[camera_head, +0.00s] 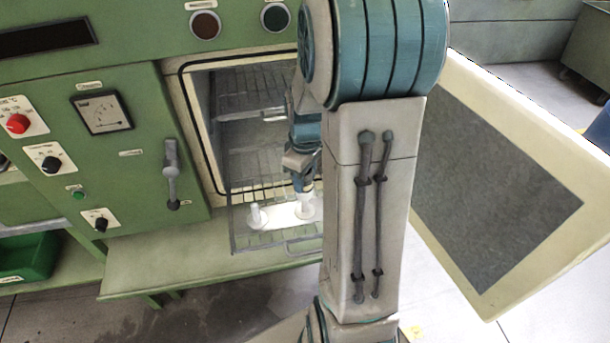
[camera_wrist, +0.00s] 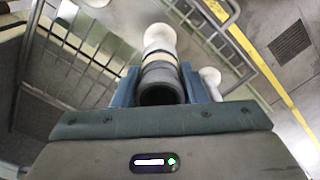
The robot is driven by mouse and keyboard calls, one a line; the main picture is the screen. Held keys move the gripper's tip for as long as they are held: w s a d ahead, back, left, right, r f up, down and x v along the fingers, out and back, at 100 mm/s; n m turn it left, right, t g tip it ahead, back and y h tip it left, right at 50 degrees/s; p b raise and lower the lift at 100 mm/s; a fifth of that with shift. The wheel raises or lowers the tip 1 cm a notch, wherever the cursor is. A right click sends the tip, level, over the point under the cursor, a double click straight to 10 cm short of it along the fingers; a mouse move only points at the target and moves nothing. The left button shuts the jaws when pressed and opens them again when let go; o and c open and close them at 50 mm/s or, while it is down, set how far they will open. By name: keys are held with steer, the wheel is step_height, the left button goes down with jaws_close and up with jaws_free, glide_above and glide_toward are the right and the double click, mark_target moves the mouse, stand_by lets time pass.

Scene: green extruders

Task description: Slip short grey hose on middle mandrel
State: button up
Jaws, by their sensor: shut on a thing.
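My gripper (camera_head: 301,182) points down over the pulled-out rack in front of the open oven, partly hidden by my arm. In the wrist view, its two blue jaws (camera_wrist: 160,80) are shut on the short grey hose (camera_wrist: 158,90), whose dark open end faces the camera. A white mandrel (camera_wrist: 160,38) with a rounded head lies straight beyond the hose; whether the hose is around it or just above it, I cannot tell. Another white mandrel (camera_wrist: 211,76) stands to the right, and a white round top (camera_wrist: 98,3) shows at the upper edge. The white mandrel base (camera_head: 278,222) lies on the rack.
The wire rack (camera_head: 240,240) sticks out from the green oven (camera_head: 130,150). The oven door (camera_head: 500,190) stands wide open at right. A handle (camera_head: 171,175) juts from the panel at left. A green shelf (camera_head: 180,260) runs below, with a green bin (camera_head: 28,265) at left.

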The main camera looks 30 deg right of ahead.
mark_target(305, 194)
steer(key=shift+f+b, duration=0.65)
steer(key=shift+f, duration=0.3)
steer(key=shift+f, duration=0.1)
steer(key=shift+f+b, duration=1)
steer(key=shift+f, duration=0.15)
steer(key=shift+f, duration=0.1)
steer(key=shift+f+b, duration=0.9)
steer(key=shift+f, duration=0.1)
steer(key=o, duration=1.2)
steer(key=shift+r, duration=0.1)
step_height(305, 194, up, 14)
steer(key=shift+f, duration=0.1)
